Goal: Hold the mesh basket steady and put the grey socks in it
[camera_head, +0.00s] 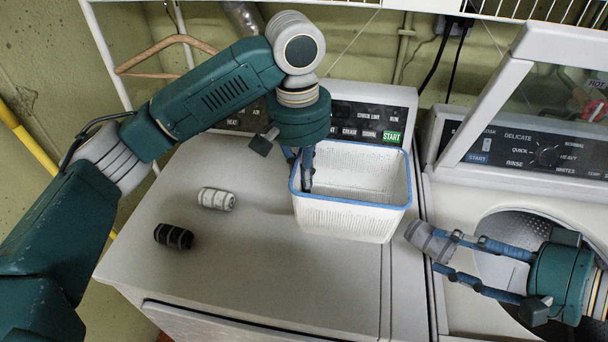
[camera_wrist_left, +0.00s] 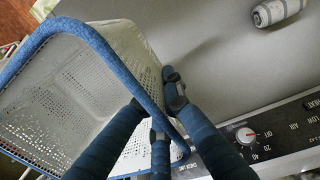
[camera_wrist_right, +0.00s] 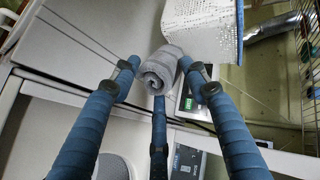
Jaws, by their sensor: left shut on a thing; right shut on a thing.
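The white mesh basket (camera_head: 350,215) with a blue rim stands on the dryer top, and it also shows in the left wrist view (camera_wrist_left: 80,95). It looks empty. My left gripper (camera_head: 305,180) is shut on the basket's left rim, with a finger inside the wall. The rolled grey socks (camera_head: 428,240) are held in my right gripper (camera_head: 440,250), right of the basket and apart from it. The grey roll sits between the fingertips in the right wrist view (camera_wrist_right: 160,70).
White striped socks (camera_head: 216,198) and black socks (camera_head: 173,236) lie on the dryer top (camera_head: 260,270) left of the basket. On the right, the open washer (camera_head: 560,190) has a raised lid. A wire shelf (camera_head: 540,8) hangs above.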

